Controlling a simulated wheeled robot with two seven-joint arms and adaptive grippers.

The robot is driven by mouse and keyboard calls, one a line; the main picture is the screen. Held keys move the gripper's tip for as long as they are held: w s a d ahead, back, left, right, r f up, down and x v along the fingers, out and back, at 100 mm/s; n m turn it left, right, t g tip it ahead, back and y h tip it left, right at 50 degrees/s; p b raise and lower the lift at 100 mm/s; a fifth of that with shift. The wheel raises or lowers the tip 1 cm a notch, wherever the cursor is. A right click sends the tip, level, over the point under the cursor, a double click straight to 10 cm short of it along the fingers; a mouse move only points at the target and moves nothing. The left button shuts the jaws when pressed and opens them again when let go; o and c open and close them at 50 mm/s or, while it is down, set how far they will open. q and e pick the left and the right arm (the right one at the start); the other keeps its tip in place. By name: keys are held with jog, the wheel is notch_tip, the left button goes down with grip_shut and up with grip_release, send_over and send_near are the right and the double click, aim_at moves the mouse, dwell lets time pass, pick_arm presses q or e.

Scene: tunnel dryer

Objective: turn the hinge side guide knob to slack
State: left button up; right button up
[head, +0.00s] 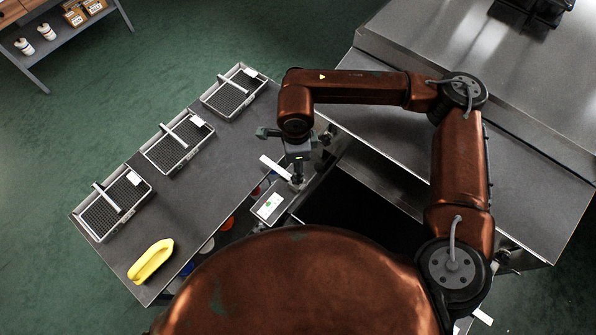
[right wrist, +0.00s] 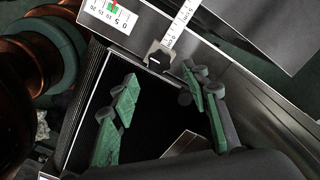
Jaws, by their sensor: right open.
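A small dark knob (right wrist: 160,59) with a pale line on its face sits on a grey bracket at the metal rail in the right wrist view. A white ruler strip (right wrist: 182,22) runs up from it. My right gripper (right wrist: 162,95) is open, its green-padded fingers apart and nothing between them. The knob shows beyond the fingertips, between their lines; I cannot tell any contact. In the head view my right gripper (head: 297,172) points down beside the white strip (head: 275,167) at the conveyor's edge, and hides the knob there. My left gripper is not in view.
The steel dryer housing (head: 520,175) stands at right.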

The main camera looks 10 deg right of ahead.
notch_tip(320, 180, up, 6)
jog(key=shift+f, duration=0.1)
jog(key=shift+d, duration=0.1)
dwell(0.6)
